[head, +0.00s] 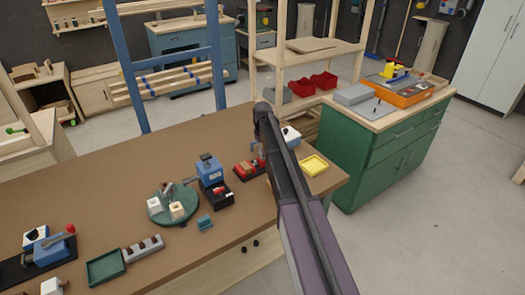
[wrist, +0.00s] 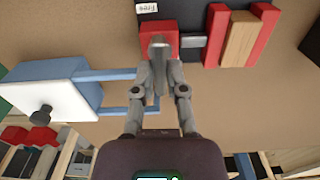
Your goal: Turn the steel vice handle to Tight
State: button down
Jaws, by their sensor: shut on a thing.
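The vice (wrist: 213,35) shows at the top of the wrist view, with a dark base, red jaws and a wooden block (wrist: 239,37) between two red parts. Its steel handle (wrist: 158,43) is a short grey piece in front of the red end block. My gripper (wrist: 160,68) is closed around the handle, its two fingers meeting on it. A small white label (wrist: 147,6) beside the end block seems to read "Free", upside down. In the head view the red vice (head: 246,170) is on the brown bench, partly hidden by my arm, and my fingertips are hard to make out.
A blue-framed white block with a dark knob (wrist: 45,95) is close to my gripper's left in the wrist view. In the head view, a yellow tray (head: 314,165), a blue device (head: 210,172) and a green turntable (head: 172,205) share the bench (head: 120,180).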

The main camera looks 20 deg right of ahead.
jog(key=shift+s, duration=0.15)
jog(key=c, duration=0.7)
grip_release()
jog(key=shift+m, duration=0.5)
